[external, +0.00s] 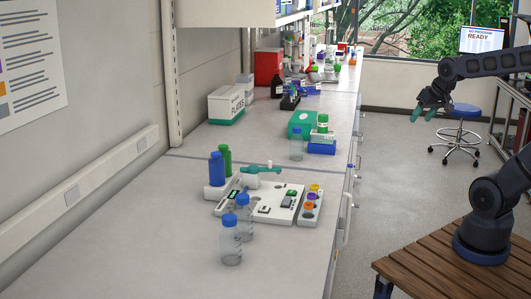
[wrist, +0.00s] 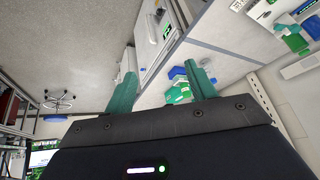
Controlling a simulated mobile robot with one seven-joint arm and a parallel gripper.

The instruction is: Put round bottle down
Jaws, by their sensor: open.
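Two clear bottles with blue caps stand upright on the near part of the bench, a front bottle (external: 231,245) and one just behind it (external: 245,222). A third clear bottle (external: 296,148) stands farther back beside a green box. I cannot tell which one is the round bottle. My gripper (external: 430,114) is held out over the floor, right of the bench and well apart from all the bottles. In the wrist view my gripper (wrist: 165,80) has its two green fingers spread with nothing between them.
A white device tray (external: 265,211) lies behind the front bottles, with a blue bottle (external: 217,168) and a green bottle (external: 225,160) at its back left. The green box (external: 302,122) and a blue rack (external: 322,148) sit near the bench edge. The bench's near left is clear. A blue stool (external: 461,112) stands on the floor.

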